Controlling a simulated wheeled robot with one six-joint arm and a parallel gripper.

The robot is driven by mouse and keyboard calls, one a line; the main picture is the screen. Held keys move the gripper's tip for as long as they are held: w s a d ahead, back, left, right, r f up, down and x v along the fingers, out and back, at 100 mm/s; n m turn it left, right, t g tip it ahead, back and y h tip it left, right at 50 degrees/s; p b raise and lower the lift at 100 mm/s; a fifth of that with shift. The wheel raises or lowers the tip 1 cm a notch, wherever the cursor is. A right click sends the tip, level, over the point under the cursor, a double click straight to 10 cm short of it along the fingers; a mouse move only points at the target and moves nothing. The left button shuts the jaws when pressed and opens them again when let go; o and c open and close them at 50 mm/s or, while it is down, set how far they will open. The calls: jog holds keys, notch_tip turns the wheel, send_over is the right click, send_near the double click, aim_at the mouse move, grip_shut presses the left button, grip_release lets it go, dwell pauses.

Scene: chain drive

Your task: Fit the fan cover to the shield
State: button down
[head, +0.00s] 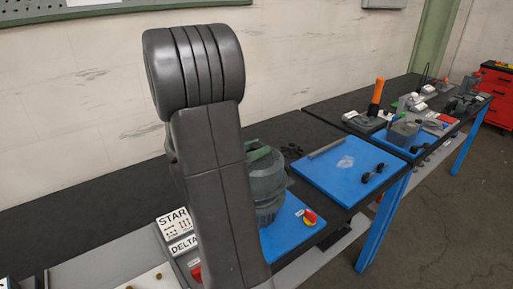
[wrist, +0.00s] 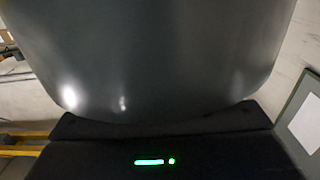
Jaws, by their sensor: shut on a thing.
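In the wrist view a large smooth dark grey curved shell, which looks like the fan cover (wrist: 160,60), fills most of the frame. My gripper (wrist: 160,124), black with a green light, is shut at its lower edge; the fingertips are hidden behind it. In the head view a grey-green ribbed motor body (head: 268,190) stands upright on a blue mat (head: 290,226), partly hidden behind my arm. I cannot make out the shield as a separate part. My gripper and the cover do not show in the head view.
A second blue mat (head: 325,175) holds small dark parts (head: 372,175). Tools crowd the far bench, including an orange-handled one (head: 377,92). A red cabinet (head: 497,90) stands far right.

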jog(key=shift+f+b, duration=0.5)
jog(key=shift+f, duration=0.35)
jog(key=shift+r, duration=0.15)
jog(key=shift+r+p, duration=1.25)
jog(key=shift+p, duration=0.05)
jog(key=shift+p, duration=0.45)
dwell(0.9)
jog(key=shift+f+b, duration=0.95)
jog(key=shift+f, duration=0.5)
jog(key=c, duration=0.9)
grip_release()
jog(key=shift+s+a, duration=0.1)
jog(key=b+v, duration=0.2)
jog(key=v, duration=1.1)
jog(key=shift+s+a+b, duration=0.2)
jog(key=shift+a+b, duration=0.05)
jog(key=shift+b, duration=0.05)
